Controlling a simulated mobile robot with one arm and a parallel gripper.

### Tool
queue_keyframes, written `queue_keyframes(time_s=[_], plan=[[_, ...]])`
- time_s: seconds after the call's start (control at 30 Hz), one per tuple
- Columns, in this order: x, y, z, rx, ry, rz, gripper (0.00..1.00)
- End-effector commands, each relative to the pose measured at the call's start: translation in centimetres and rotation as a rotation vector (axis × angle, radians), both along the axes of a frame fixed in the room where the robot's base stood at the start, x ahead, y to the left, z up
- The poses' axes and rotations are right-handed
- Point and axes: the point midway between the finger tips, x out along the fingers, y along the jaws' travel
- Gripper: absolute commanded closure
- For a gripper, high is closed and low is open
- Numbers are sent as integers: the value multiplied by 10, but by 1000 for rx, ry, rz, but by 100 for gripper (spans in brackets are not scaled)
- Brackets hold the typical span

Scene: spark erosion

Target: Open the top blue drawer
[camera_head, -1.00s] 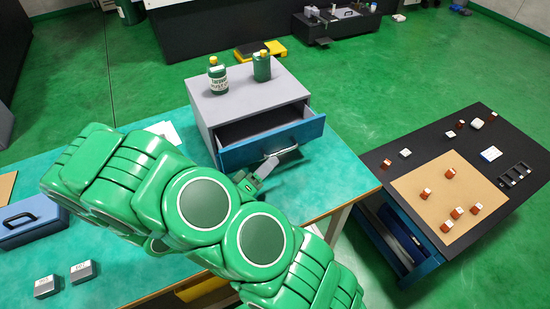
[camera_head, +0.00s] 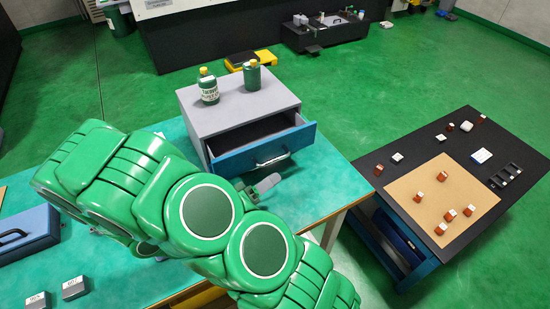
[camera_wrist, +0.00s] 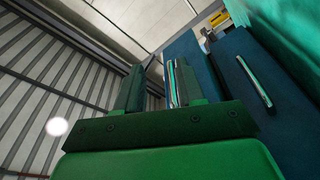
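The top blue drawer (camera_head: 240,161) of the grey cabinet (camera_head: 193,118) stands pulled out, with its dark inside showing. Its metal handle (camera_head: 274,161) is on the front. My gripper (camera_head: 266,184) is just below and in front of this handle, with a gap visible in the head view; my green arm hides part of it. In the wrist view the fingers of my gripper (camera_wrist: 160,84) are spread apart. A blue drawer front with a handle (camera_wrist: 173,84) shows behind them, and another blue front with a handle (camera_wrist: 258,84) lies at the right. Nothing is clearly held.
Two green bottles, one labelled (camera_head: 208,88) and one plain (camera_head: 252,77), stand on the cabinet. The teal table (camera_head: 330,185) bears a blue box (camera_head: 28,235) and two grey blocks (camera_head: 74,288). A black table (camera_head: 465,125) with small parts stands at the right.

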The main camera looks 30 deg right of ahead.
Motion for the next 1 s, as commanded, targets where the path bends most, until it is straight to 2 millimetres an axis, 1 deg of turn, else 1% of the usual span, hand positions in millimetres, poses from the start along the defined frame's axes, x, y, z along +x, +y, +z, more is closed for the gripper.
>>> queue_keyframes(time_s=[0.03,0.2,0.33,0.5,0.77,0.87,1.0], plan=[[-7,-9,-1,42,-6,-65,62],[-32,-28,-7,185,-13,-258,62],[-47,-35,-13,309,-25,-391,62],[-61,-39,-18,473,-55,-542,62],[-68,-36,-21,729,-125,-716,62],[-66,-33,-19,832,-162,-764,62],[-59,-31,-13,978,-227,-822,62]])
